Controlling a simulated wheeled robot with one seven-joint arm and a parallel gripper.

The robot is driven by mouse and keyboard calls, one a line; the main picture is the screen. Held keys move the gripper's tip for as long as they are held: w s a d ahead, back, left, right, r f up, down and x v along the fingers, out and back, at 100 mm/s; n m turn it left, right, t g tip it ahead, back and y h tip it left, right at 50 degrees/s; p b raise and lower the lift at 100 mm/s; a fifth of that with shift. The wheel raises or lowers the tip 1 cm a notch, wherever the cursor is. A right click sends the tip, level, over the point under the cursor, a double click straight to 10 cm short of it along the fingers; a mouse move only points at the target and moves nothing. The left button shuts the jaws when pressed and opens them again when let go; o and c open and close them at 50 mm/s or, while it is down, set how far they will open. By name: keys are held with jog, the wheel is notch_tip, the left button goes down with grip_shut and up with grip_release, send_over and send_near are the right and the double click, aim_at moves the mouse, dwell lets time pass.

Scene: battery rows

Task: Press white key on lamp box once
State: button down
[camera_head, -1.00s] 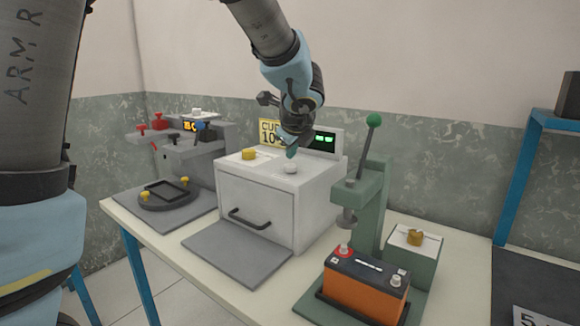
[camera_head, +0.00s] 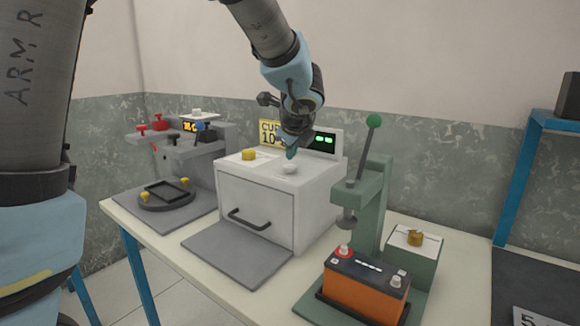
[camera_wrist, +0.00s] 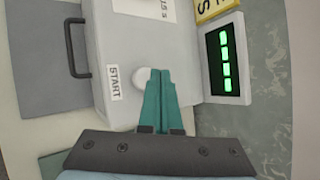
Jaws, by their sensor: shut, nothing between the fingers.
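The lamp box (camera_head: 258,205) is a light grey cabinet with a handled front door, standing mid-table. Its white key (camera_head: 288,169) is a round button on the top face; in the wrist view the white key (camera_wrist: 140,79) sits beside a START label. My gripper (camera_head: 291,154) points down just above and behind the key. In the wrist view the teal fingers of my gripper (camera_wrist: 159,71) are together and empty. Their left edge overlaps the key's right side in the picture; I cannot tell whether they touch it.
A yellow knob (camera_head: 249,155) is on the box top. A lit green display (camera_head: 324,139) and yellow sign stand behind. A green lever press (camera_head: 371,200) with an orange battery (camera_head: 362,290) is at right. A grey fixture (camera_head: 167,195) is at left.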

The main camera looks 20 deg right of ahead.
aim_at(292, 168)
dwell(0.5)
jog(key=shift+f+b, duration=0.4)
jog(key=shift+b, duration=0.1)
jog(key=shift+f+b, duration=0.5)
jog(key=shift+f, duration=0.05)
dwell(0.5)
jog(key=shift+r, duration=0.1)
jog(key=shift+r+p, duration=0.85)
jog(key=shift+r, duration=0.1)
notch_tip(292, 168, up, 5)
jog(key=p, duration=0.4)
jog(key=shift+p, duration=0.3)
dwell(0.5)
